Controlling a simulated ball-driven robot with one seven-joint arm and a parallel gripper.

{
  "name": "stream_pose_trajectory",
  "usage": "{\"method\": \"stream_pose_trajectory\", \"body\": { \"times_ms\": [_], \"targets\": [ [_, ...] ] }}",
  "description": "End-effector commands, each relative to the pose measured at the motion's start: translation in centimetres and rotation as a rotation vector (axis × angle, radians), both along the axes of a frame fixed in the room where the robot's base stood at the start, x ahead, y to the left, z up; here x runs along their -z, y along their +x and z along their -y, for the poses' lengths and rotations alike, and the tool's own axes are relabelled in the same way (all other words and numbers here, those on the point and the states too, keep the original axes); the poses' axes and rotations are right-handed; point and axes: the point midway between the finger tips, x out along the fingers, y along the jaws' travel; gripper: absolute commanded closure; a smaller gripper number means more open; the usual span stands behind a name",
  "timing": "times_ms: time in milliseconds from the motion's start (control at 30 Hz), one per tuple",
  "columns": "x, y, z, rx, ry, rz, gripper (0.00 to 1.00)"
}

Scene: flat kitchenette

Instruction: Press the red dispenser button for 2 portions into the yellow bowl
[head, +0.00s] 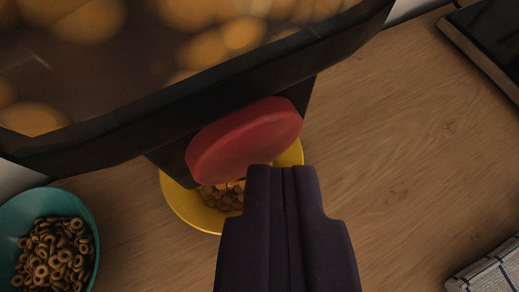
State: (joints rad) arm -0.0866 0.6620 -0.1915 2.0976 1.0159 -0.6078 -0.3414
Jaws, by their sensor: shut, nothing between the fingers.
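The red dispenser button (246,138) is a thick round disc on the front of the dark dispenser (150,120), in the middle of the head view. My gripper (283,168) is shut and empty. Its tips overlap the lower right edge of the button in the picture; I cannot tell whether they touch it. The yellow bowl (183,207) stands on the wooden surface below the button. Small brown pieces lie in it. The button and my gripper hide much of the bowl.
A teal bowl (22,208) full of ring-shaped cereal stands at the lower left. A dark flat object (490,40) lies at the upper right, and a checked cloth (492,272) lies at the lower right. The wooden counter (400,150) between them is clear.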

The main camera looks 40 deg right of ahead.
Motion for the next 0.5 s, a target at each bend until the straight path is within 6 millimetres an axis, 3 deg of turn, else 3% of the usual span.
{"method": "stream_pose_trajectory", "body": {
  "times_ms": [500],
  "targets": [
    [-0.04,-0.73,-0.22,-0.001,-0.001,0.001,1.00]
  ]
}}
